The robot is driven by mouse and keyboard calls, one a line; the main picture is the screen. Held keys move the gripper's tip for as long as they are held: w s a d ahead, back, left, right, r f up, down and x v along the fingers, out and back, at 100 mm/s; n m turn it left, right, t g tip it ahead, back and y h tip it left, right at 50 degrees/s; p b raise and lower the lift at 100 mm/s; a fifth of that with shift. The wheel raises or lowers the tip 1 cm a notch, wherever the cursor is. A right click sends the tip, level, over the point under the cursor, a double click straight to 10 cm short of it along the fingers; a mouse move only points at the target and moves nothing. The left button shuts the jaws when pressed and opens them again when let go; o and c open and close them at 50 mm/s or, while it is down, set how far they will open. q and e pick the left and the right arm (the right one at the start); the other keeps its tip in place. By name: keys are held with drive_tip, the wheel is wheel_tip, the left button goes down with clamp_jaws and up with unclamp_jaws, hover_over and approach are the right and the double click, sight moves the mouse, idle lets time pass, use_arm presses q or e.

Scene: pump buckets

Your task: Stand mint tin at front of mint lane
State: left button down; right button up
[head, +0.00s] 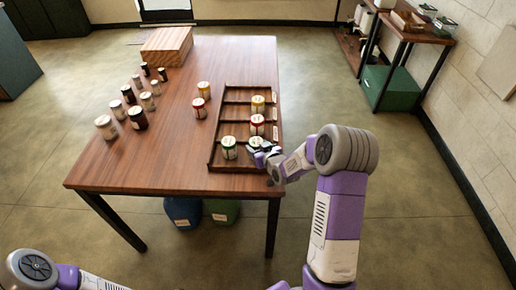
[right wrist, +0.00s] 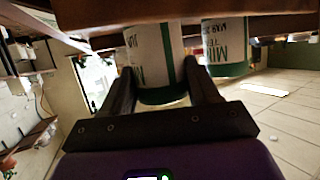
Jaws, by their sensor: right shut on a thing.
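Two white mint tins with green bands are in the nearest lane of the dark wooden lane tray (head: 212,155). One mint tin (head: 229,148) stands toward the left of that lane. The other mint tin (head: 255,142) is toward its right end, partly hidden by my right gripper (head: 262,152). In the right wrist view my right gripper (right wrist: 160,88) is shut on this mint tin (right wrist: 153,52), one finger on each side. The other mint tin (right wrist: 226,45) shows to its right, apart from it. Whether the held tin touches the lane floor cannot be told. My left gripper is out of view.
A yellow-banded tin (head: 257,104) and a red-banded tin (head: 257,124) stand in the farther lanes. Another yellow tin (head: 203,89) and red tin (head: 198,108) stand left of the tray. Several jars and a wooden box (head: 166,46) occupy the table's left and back. The front left is clear.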

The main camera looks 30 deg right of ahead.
drive_tip(key=shift+f, duration=0.2)
drive_tip(key=o, duration=1.1)
drive_tip(key=shift+r, duration=0.1)
drive_tip(key=shift+o, duration=0.2)
drive_tip(key=shift+r, duration=0.2)
drive_tip(key=p+v, duration=0.1)
drive_tip(key=v, duration=1)
drive_tip(key=shift+s+r+p, duration=0.15)
drive_tip(key=shift+s+p, duration=0.25)
